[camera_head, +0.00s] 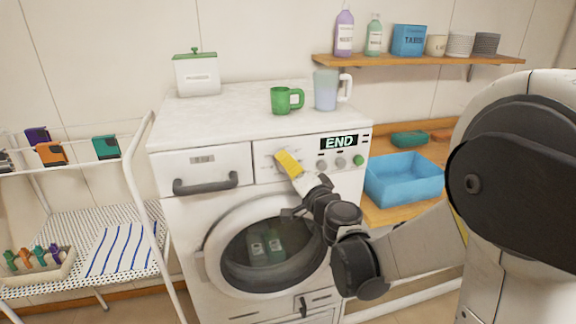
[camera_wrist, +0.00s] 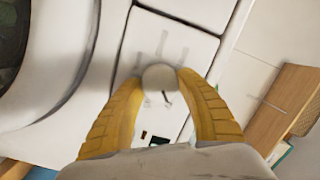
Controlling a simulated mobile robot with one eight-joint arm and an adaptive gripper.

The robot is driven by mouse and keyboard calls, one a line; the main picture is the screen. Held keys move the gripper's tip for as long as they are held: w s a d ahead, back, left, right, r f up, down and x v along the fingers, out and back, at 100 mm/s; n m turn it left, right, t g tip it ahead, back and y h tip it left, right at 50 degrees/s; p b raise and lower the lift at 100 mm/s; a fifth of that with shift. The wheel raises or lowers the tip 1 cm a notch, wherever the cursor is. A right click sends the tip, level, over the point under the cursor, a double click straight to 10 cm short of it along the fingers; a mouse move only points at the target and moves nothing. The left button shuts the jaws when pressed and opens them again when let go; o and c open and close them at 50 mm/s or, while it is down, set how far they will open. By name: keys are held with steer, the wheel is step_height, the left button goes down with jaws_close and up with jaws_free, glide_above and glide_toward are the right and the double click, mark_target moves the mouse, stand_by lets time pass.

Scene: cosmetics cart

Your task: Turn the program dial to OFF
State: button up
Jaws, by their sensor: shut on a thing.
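The white washing machine (camera_head: 262,190) has a control panel with a display (camera_head: 339,142) that reads END. The program dial (camera_wrist: 159,77) is a round pale knob on the panel, seen in the wrist view. My gripper (camera_head: 281,157) is at the panel, left of the display, with its yellow fingers covering most of the dial in the head view. In the wrist view the two yellow fingers (camera_wrist: 160,80) are on either side of the dial, shut on it. Faint marks surround the dial, but I cannot read which one it points to.
Small grey knobs (camera_head: 340,163) and a green button (camera_head: 358,160) are right of my gripper. A drawer handle (camera_head: 205,184) is left, and the round door (camera_head: 265,245) is below. A green mug (camera_head: 281,101) and a pale jug (camera_head: 326,90) stand on top.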

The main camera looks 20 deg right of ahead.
steer(key=shift+n, duration=0.3)
steer(key=n+p, duration=0.1)
steer(key=n, duration=0.3)
steer(key=shift+g, duration=0.4)
steer(key=n+h, duration=0.1)
steer(key=n, duration=0.3)
steer(key=shift+p, duration=0.35)
steer(key=shift+n, duration=0.3)
steer(key=o, duration=1.2)
steer(key=shift+s, duration=0.1)
